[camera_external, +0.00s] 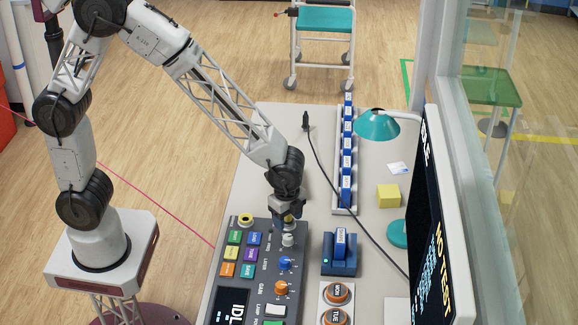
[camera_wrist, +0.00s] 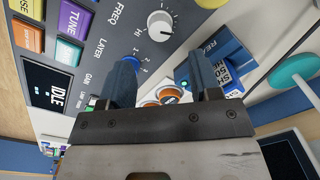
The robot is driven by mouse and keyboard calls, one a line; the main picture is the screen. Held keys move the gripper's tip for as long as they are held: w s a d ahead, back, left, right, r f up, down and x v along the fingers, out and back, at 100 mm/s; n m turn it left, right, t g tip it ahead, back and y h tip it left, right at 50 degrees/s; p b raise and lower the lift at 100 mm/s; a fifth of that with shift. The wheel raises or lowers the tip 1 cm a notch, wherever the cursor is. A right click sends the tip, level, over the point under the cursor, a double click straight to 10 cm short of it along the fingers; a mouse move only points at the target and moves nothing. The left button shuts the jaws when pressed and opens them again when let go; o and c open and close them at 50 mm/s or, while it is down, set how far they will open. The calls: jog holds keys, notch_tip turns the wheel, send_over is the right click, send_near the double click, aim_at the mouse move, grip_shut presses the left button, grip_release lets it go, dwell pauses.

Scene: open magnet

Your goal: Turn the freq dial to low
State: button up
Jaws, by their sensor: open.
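The freq dial (camera_external: 288,240) is a small pale round knob on the dark grey control panel (camera_external: 262,262). In the wrist view the dial (camera_wrist: 161,24) sits at the top, with the words FREQ and HI beside it. I cannot make out clearly which mark it points at. My gripper (camera_external: 287,217) is above the panel's far end, close to the dial. In the wrist view its two fingers (camera_wrist: 163,72) are spread apart with nothing between them, and the dial shows beyond the fingertips. Whether a finger touches anything is unclear.
A blue layer knob (camera_external: 285,263) and an orange gain knob (camera_external: 281,288) line up below the dial. Coloured buttons (camera_external: 243,254) lie left. A blue holder (camera_external: 340,256) and orange round buttons (camera_external: 337,294) stand right. A black cable (camera_external: 340,190) crosses the table.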

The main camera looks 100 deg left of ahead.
aim_at(288, 237)
jog(key=m, duration=0.4)
jog(key=shift+a+m, duration=0.1)
jog(key=shift+m, duration=0.2)
jog(key=shift+f, duration=3.9)
jog(key=c, duration=0.9)
jog(key=shift+c, duration=0.2)
